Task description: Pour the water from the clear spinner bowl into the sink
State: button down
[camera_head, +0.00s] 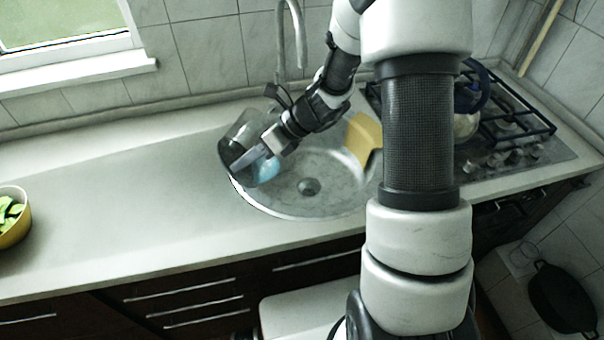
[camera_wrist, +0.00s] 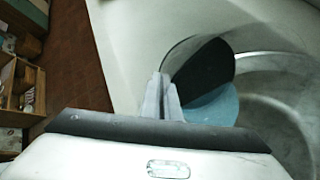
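The clear spinner bowl (camera_head: 238,132) is a see-through vessel with a dark part. It is strongly tilted at the left side of the round metal sink (camera_head: 325,212). My gripper (camera_head: 246,160) appears shut on its wall. In the wrist view, the fingers (camera_wrist: 163,98) stand close together at the edge of the bowl (camera_wrist: 205,62). A light blue patch (camera_head: 266,170) shows at the bowl's lower right, over the sink; it also shows in the wrist view (camera_wrist: 212,107). I cannot tell whether the blue is water inside the bowl or flowing out.
A tap (camera_head: 291,38) rises behind the sink. A yellow object (camera_head: 364,138) stands at the sink's right side. The stove (camera_head: 515,135) with a kettle (camera_head: 466,110) is farther right. A yellow bowl (camera_head: 14,228) with green pieces sits far left. The counter (camera_head: 120,195) between is clear.

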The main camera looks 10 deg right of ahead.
jog(key=shift+d+r+y+b, duration=0.2)
jog(key=shift+d+y+b, duration=0.65)
jog(key=shift+b, duration=0.5)
jog(key=shift+d+r+y+b, duration=0.15)
jog(key=shift+d+y+b, duration=0.7)
jog(key=shift+b, duration=0.45)
jog(key=shift+d+y, duration=0.9)
jog(key=shift+d, duration=0.35)
jog(key=shift+d, duration=0.25)
jog(key=shift+d+r+y, duration=0.15)
jog(key=shift+y, duration=0.15)
